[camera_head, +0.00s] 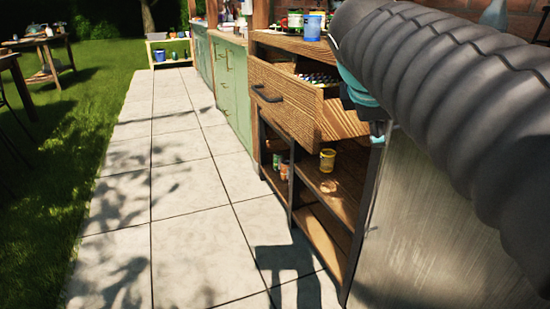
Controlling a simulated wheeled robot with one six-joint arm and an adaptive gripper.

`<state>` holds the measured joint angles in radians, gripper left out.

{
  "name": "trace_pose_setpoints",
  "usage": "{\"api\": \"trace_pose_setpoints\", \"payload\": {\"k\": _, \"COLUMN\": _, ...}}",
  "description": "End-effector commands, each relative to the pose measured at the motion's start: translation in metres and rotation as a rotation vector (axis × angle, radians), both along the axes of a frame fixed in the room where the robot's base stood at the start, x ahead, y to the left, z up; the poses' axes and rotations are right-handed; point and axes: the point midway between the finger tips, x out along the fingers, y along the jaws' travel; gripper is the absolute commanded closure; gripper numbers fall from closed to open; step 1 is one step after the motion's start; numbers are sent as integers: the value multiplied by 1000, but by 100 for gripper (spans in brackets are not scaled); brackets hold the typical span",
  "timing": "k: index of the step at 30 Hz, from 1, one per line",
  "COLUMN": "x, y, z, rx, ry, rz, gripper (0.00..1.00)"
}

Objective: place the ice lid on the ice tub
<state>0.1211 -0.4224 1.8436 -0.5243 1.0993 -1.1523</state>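I cannot make out the ice tub or the ice lid for certain. A blue cup-like container (313,26) stands on the wooden counter at the top, near my arm. A round pale patch or disc (329,186) shows on the shelf of the open wooden unit; I cannot tell which it is. A large grey ribbed part, which seems to be on my arm, fills the upper right and hides the counter behind it. My gripper does not show.
A wooden drawer (285,99) stands pulled open with small items inside. A yellow container (327,160) and small jars (281,165) sit on the shelf below. Green cabinets (230,87) continue behind. The paved path (165,185) is clear. A wooden table (40,45) stands on the grass.

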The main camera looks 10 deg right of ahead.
Motion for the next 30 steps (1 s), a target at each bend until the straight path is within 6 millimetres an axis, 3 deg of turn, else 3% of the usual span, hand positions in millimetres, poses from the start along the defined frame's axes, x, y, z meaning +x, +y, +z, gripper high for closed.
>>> {"api": "trace_pose_setpoints", "payload": {"k": 1, "x": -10, "y": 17, "z": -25, "rx": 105, "ry": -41, "rz": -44, "gripper": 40}}
{"api": "trace_pose_setpoints", "payload": {"k": 9, "x": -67, "y": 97, "z": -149, "rx": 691, "ry": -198, "rz": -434, "gripper": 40}}
{"api": "trace_pose_setpoints", "payload": {"k": 15, "x": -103, "y": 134, "z": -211, "rx": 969, "ry": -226, "rz": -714, "gripper": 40}}
{"api": "trace_pose_setpoints", "payload": {"k": 21, "x": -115, "y": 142, "z": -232, "rx": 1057, "ry": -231, "rz": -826, "gripper": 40}}
{"api": "trace_pose_setpoints", "payload": {"k": 30, "x": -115, "y": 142, "z": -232, "rx": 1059, "ry": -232, "rz": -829, "gripper": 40}}
